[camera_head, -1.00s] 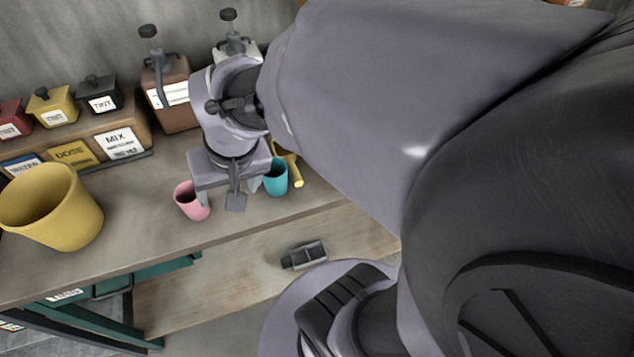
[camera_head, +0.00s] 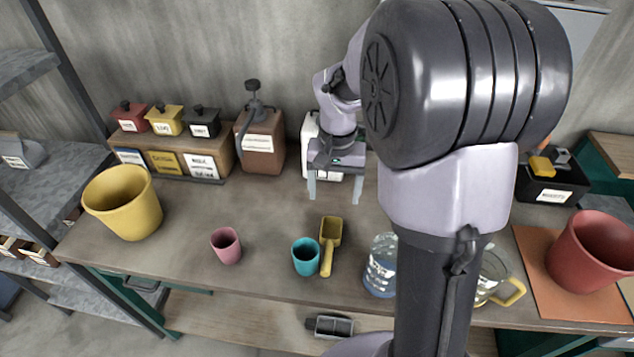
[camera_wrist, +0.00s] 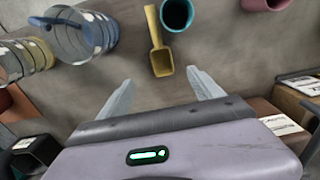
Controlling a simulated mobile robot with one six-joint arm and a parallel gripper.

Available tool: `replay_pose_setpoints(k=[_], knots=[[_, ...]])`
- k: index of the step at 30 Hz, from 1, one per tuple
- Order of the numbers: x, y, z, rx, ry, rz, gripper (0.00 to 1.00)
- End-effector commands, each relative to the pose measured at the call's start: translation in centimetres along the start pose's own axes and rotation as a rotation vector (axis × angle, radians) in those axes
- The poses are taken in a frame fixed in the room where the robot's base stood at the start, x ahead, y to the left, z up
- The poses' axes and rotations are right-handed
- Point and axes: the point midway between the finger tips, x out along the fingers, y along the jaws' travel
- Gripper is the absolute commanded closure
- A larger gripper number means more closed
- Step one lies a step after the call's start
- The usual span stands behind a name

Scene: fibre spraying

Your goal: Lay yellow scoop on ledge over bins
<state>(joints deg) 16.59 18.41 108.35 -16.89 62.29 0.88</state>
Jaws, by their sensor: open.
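The yellow scoop (camera_head: 330,240) lies on the workbench just right of the teal cup (camera_head: 305,257), bowl toward the wall and handle toward the front edge. It also shows in the wrist view (camera_wrist: 161,58), bowl toward my gripper. My gripper (camera_head: 334,194) is open and empty, above the bench and behind the scoop, toward the wall. Its two pale fingers (camera_wrist: 158,82) are apart, with nothing between them. A wooden rack (camera_head: 226,150) with labelled fronts stands at the back left; small red, yellow and black lidded boxes sit on its top. I cannot tell which surface is the ledge.
A yellow bucket (camera_head: 124,205) and pink cup (camera_head: 227,246) stand left of the teal cup. A clear jar (camera_head: 381,268) is right of the scoop, partly behind my arm. A brown dispenser (camera_head: 260,145) stands beside the rack. The bench between rack and cups is clear.

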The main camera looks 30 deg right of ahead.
Motion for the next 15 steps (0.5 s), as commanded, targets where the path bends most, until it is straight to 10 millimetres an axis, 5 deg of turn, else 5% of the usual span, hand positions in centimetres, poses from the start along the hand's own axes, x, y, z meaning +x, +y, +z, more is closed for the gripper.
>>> replay_pose_setpoints(k=[9, 15], knots=[[9.8, 0.0, 0.2, 0.000, -0.004, 0.000, 0.25], [11.8, 0.0, 0.3, -0.001, -0.002, 0.000, 0.25]])
